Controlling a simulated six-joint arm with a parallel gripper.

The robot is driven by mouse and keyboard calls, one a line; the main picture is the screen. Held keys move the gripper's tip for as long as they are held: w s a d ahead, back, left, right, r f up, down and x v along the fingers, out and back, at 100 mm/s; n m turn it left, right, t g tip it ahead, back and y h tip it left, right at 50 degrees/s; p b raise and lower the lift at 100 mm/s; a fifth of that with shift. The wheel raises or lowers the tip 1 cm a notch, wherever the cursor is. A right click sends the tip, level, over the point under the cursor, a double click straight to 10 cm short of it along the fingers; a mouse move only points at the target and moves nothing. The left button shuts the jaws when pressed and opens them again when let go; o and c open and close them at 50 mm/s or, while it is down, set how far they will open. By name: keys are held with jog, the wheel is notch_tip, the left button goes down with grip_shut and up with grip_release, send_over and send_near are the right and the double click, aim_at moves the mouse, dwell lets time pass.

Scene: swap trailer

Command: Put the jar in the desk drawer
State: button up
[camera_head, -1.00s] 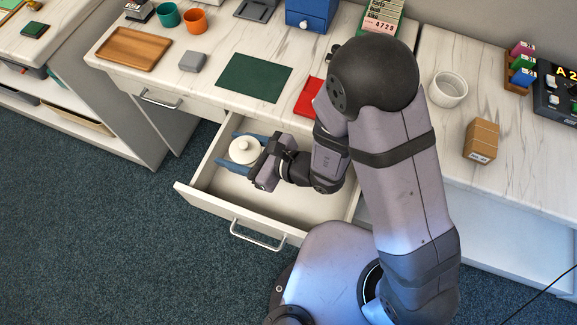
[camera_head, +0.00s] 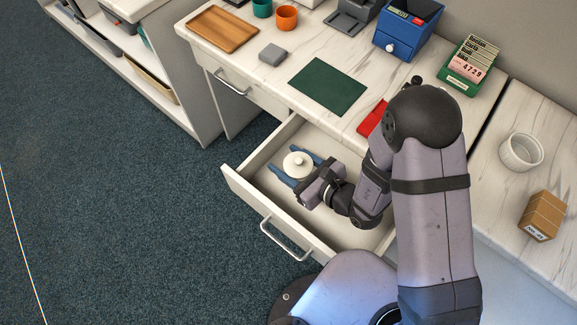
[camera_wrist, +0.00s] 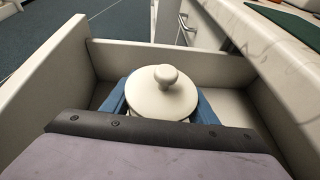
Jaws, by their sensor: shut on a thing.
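The jar (camera_head: 297,165) is white with a round knobbed lid. It is upright inside the open desk drawer (camera_head: 262,206), toward the drawer's left end. My gripper (camera_head: 291,168) is down in the drawer with its blue fingers on both sides of the jar, shut on it. In the wrist view the jar (camera_wrist: 162,95) sits between the blue fingers (camera_wrist: 161,108), with the drawer walls (camera_wrist: 62,72) around it. The jar's lower part is hidden, so I cannot tell whether it touches the drawer floor.
The desk top above the drawer holds a green mat (camera_head: 328,86), a grey block (camera_head: 272,54), a wooden tray (camera_head: 222,29) and a red item (camera_head: 373,119). A second drawer (camera_head: 240,88) to the left is closed. The drawer floor right of my gripper looks clear.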

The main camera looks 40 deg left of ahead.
jog(key=shift+f, duration=1.95)
jog(key=shift+f+b, duration=0.1)
jog(key=shift+b, duration=0.2)
jog(key=shift+f, duration=0.15)
jog(key=o, duration=1.6)
jog(key=shift+c, duration=0.2)
jog(key=shift+r, duration=0.3)
jog(key=p+v, duration=0.1)
jog(key=v, duration=0.9)
jog(key=shift+d+r+p, duration=0.3)
jog(key=shift+p, duration=0.05)
jog(key=shift+s+d+r+p, duration=0.1)
jog(key=shift+d+r+p, duration=0.05)
jog(key=shift+d+p, duration=0.4)
